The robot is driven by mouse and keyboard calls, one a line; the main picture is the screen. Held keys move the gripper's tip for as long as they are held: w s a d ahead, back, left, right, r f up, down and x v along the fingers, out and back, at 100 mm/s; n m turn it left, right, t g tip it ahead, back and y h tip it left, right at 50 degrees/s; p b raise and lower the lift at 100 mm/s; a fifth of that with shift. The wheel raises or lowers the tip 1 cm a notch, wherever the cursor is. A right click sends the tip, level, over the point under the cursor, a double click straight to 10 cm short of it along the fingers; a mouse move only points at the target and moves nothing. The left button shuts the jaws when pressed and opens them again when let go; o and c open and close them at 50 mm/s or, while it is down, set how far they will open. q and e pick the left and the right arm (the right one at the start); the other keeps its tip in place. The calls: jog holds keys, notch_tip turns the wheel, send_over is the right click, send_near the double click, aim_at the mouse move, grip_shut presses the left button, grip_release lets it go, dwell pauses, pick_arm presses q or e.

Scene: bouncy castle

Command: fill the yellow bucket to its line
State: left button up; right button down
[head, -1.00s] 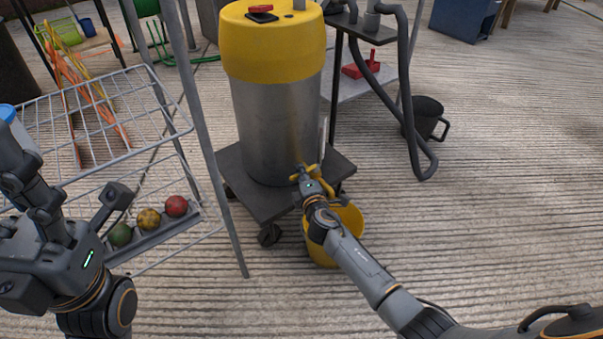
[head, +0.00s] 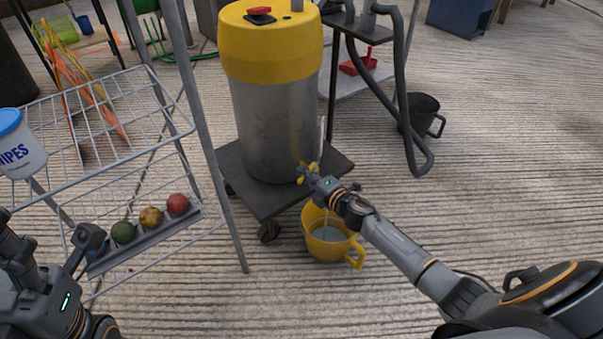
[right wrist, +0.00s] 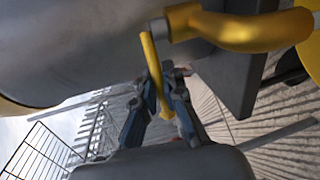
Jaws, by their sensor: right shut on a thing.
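The yellow bucket (head: 312,239) stands upright on the ground below the tank's yellow tap, its handle toward the lower right. Greyish water (head: 328,233) shows inside it. A fill line cannot be made out. The tap (head: 304,170) sits low on the steel tank (head: 275,130); its yellow spout (right wrist: 245,30) and lever (right wrist: 151,70) fill the upper right wrist view. My right gripper (head: 314,178) is shut on the lever, which lies between its fingers (right wrist: 166,108). My left gripper (head: 48,245) is open and empty at the lower left, its fingers wide apart.
A wire rack (head: 100,125) stands at the left with a wipes tub (head: 20,150) and several coloured balls (head: 151,217). The tank rests on a dark wheeled base (head: 265,200). A black bucket (head: 423,113) and hose (head: 412,140) are behind. Ground at right is clear.

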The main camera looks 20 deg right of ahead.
jog(key=c, duration=1.4)
grip_release()
jog(key=v, duration=1.2)
